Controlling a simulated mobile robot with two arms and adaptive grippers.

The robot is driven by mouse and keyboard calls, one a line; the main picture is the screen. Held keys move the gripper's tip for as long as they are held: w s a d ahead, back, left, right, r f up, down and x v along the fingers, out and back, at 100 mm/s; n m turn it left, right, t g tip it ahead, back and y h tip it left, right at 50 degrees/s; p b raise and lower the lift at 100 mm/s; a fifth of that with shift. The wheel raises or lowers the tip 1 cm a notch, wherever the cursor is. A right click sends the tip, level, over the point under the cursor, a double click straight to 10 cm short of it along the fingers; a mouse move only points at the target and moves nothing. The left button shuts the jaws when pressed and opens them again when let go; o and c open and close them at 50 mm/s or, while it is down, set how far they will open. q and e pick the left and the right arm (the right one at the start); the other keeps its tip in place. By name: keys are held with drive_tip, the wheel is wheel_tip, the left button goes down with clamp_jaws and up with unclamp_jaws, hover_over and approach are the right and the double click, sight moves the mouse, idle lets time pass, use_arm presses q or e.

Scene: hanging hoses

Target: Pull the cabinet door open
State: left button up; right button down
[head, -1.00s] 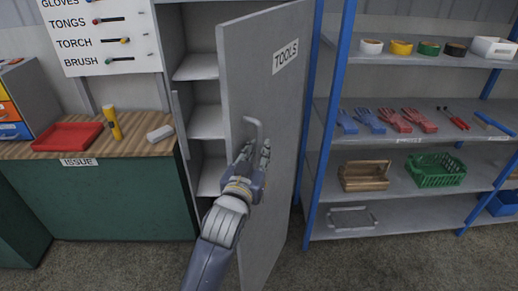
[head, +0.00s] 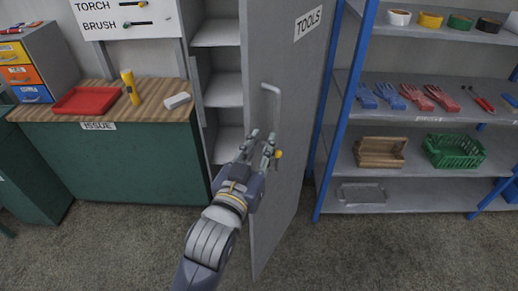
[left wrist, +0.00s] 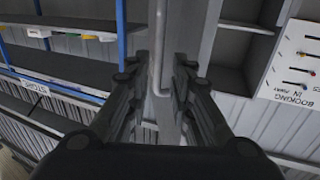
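The grey cabinet door (head: 285,140), labelled TOOLS, stands swung open on its right side, with the shelves inside the cabinet (head: 217,90) showing. Its bent bar handle (head: 272,100) is near the door's left edge. My left gripper (head: 262,143) is in front of the door just below the handle, fingers spread and empty. In the left wrist view the handle (left wrist: 157,50) shows between and beyond the open fingers (left wrist: 158,68); I see no finger pressed on it. My right gripper is not in view.
A blue-framed shelf rack (head: 350,95) with gloves and baskets stands close right of the door. The floor in front is clear.

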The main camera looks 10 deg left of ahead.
use_arm(q)
drive_tip(key=shift+s+a, duration=0.15)
drive_tip(key=shift+s, duration=0.4)
